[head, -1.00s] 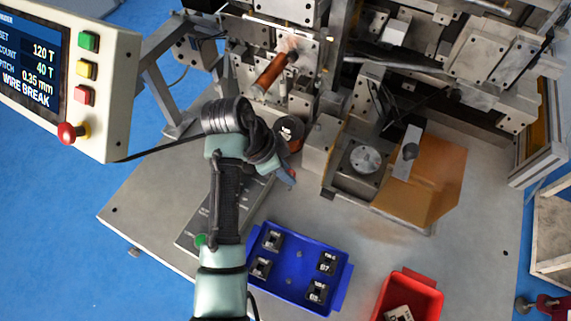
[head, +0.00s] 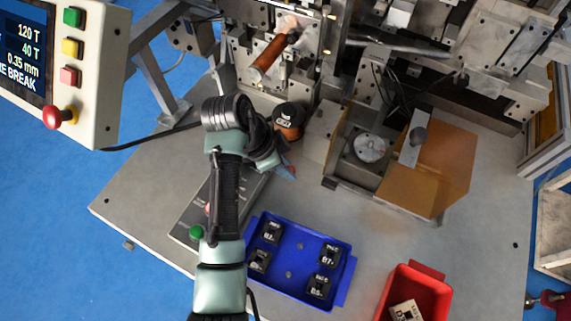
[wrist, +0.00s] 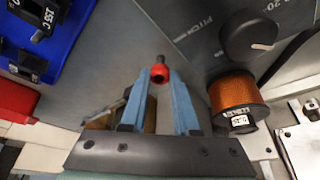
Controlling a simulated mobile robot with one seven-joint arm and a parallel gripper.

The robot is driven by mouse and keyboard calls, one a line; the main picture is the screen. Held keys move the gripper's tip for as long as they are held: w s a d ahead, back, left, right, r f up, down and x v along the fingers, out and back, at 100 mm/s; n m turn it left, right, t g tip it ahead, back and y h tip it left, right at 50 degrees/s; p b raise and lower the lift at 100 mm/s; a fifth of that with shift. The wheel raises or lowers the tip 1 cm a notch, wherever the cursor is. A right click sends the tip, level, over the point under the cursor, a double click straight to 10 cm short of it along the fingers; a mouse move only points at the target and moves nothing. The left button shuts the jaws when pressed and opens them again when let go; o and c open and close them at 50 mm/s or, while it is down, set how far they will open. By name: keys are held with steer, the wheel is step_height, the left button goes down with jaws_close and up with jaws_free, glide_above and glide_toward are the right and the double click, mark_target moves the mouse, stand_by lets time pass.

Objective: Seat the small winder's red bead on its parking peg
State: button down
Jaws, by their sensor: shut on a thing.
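My gripper (wrist: 160,83) has two blue fingers shut on a small red bead (wrist: 160,73). I cannot make out the parking peg in either view.
A control panel with a dark knob (wrist: 250,40) lies close to the fingers. A blue tray (head: 252,222) with several dark parts and a red bin (head: 428,268) stand at the front. The winder frame (head: 315,130) blocks the back. Bare table lies right of the blue tray.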

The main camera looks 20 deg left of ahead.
steer(key=shift+f, duration=0.15)
steer(key=shift+f+b, duration=0.65)
steer(key=shift+f, duration=0.25)
steer(key=shift+f, duration=0.1)
steer(key=c, duration=0.6)
jaws_free()
steer(key=shift+a, duration=0.1)
steer(key=shift+a+r, duration=0.15)
steer(key=shift+r, duration=0.4)
steer(key=p+v, duration=0.4)
steer(key=v, duration=0.8)
steer(key=shift+s, duration=0.15)
